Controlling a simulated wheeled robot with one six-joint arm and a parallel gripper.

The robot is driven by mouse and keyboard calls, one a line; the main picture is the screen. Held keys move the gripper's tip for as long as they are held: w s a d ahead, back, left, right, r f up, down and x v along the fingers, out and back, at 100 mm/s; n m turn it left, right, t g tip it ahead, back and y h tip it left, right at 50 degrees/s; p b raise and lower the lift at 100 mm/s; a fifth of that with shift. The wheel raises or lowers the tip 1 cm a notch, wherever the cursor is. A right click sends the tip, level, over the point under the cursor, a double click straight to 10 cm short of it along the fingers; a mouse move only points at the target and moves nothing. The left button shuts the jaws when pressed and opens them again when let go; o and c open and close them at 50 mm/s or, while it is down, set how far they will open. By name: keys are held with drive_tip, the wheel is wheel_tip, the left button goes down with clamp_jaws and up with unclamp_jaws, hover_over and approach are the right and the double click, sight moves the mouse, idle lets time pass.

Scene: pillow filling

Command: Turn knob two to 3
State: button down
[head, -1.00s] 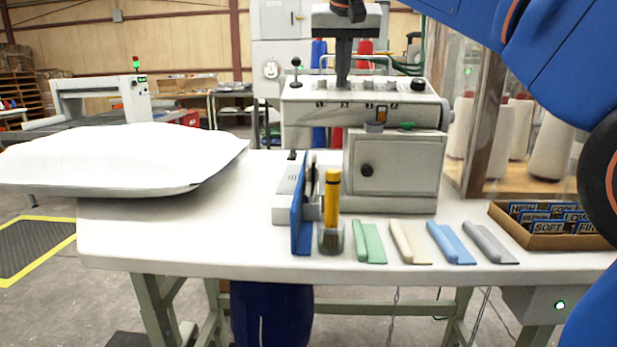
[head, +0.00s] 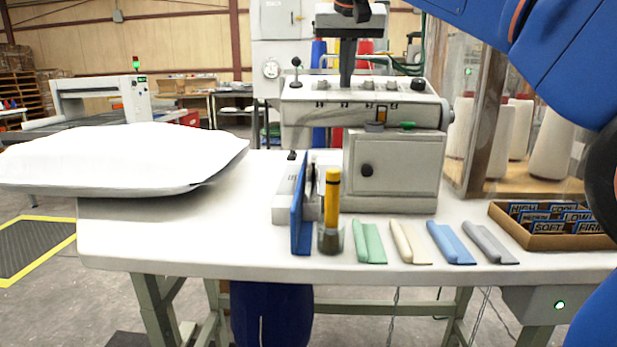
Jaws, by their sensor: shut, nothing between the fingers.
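The sewing machine (head: 300,118) stands on the white table with a row of small grey knobs along its top and dark marks below them on its front. My gripper (head: 346,84) points straight down over this row, its fingers shut together. The fingertips are at the second knob place from the left, and that knob is hidden behind them. I cannot tell whether they touch it or what it is set to. Other knobs show at left (head: 322,85) and right (head: 367,86). The marks are too small to read surely.
A black-balled lever (head: 296,62) rises left of the knobs. A white pillow (head: 120,155) lies at left. A yellow-handled tool in a cup (head: 332,205), coloured cloth pieces (head: 410,243) and a label box (head: 530,235) lie in front. Thread cones stand behind clear panels at right.

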drive_tip(key=shift+d, duration=0.65)
drive_tip(key=shift+s, duration=0.1)
idle(0.4)
drive_tip(key=shift+s+d, duration=0.1)
drive_tip(key=shift+s, duration=0.1)
drive_tip(key=shift+s+r, duration=0.35)
drive_tip(key=shift+r, duration=0.55)
drive_tip(key=shift+s+r, duration=0.3)
drive_tip(key=shift+r, duration=0.65)
drive_tip(key=shift+s+r, duration=0.35)
drive_tip(key=shift+r, duration=0.55)
drive_tip(key=shift+w+a+f, duration=0.4)
drive_tip(key=shift+w+f, duration=0.05)
drive_tip(key=shift+f, duration=0.45)
drive_tip(key=shift+w+a+f, duration=0.35)
drive_tip(key=shift+w+f, duration=0.1)
drive_tip(key=shift+f, duration=0.5)
drive_tip(key=shift+w+a+f, duration=0.4)
drive_tip(key=shift+w+f, duration=0.05)
drive_tip(key=shift+f, duration=0.45)
